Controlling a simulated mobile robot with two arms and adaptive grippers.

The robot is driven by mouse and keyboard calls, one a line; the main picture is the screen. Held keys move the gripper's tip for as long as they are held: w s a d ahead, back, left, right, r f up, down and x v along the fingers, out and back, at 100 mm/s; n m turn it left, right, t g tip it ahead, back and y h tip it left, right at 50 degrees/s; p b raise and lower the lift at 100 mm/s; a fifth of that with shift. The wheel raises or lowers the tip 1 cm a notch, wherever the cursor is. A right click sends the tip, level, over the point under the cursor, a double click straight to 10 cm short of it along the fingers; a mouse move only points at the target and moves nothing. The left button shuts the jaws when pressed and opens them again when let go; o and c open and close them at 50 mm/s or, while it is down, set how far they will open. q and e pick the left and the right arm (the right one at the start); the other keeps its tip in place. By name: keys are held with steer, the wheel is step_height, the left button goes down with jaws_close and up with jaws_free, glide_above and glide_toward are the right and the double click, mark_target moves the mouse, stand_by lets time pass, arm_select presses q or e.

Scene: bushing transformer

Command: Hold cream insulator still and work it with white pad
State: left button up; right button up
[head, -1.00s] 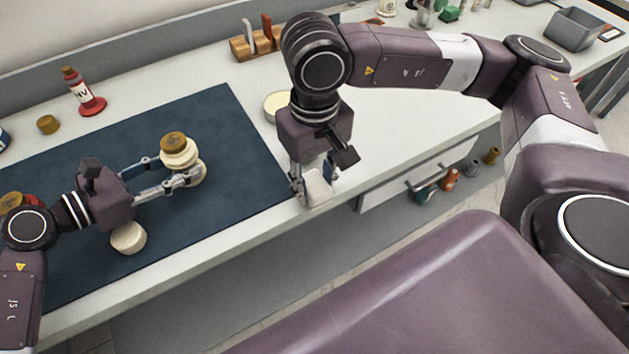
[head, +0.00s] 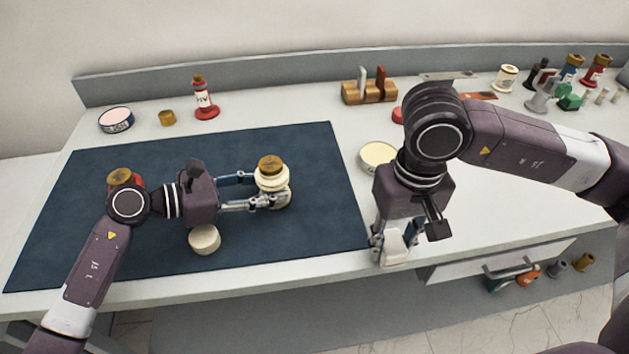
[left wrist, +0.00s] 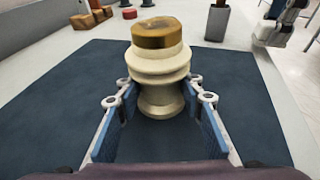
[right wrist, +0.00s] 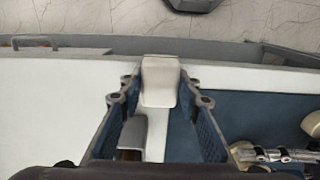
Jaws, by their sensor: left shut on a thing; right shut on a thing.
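The cream insulator (head: 272,181) stands upright on the dark blue mat, with a brass-brown cap on top. It also shows in the left wrist view (left wrist: 160,70). My left gripper (head: 268,194) is shut on its lower body, one finger on each side. My right gripper (head: 392,246) is shut on the white pad (head: 397,248), near the bench's front edge, right of the mat and apart from the insulator. The pad also shows between the fingertips in the right wrist view (right wrist: 160,80).
A round cream piece (head: 205,239) lies on the mat (head: 110,240) below my left gripper. A round tin (head: 379,157) stands behind my right gripper. A red bottle (head: 204,99), a brass cap (head: 167,118) and a wooden rack (head: 369,93) are at the back. An open drawer (head: 500,262) juts out at the front right.

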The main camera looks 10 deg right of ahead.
steer(key=w+a+r, duration=0.7)
steer(key=w+a, duration=0.1)
steer(key=w, duration=0.4)
glide_toward(260, 163)
steer(key=d+r, duration=0.1)
steer(key=d, duration=0.4)
steer(key=shift+s+f, duration=0.2)
steer(key=shift+f, duration=1.7)
steer(key=shift+s+f, duration=0.15)
steer(key=shift+f, duration=1.75)
steer(key=shift+w+a, duration=0.15)
steer(key=shift+a, duration=1.4)
steer(key=shift+w+a, duration=0.1)
steer(key=shift+a, duration=1.4)
steer(key=shift+c, duration=0.6)
steer(key=shift+d, duration=0.55)
steer(key=shift+s+d+f, duration=0.1)
steer(key=shift+d, duration=1.1)
steer(key=shift+s+d, duration=0.1)
steer(key=shift+d, duration=1.05)
step_height(260, 163, up, 8)
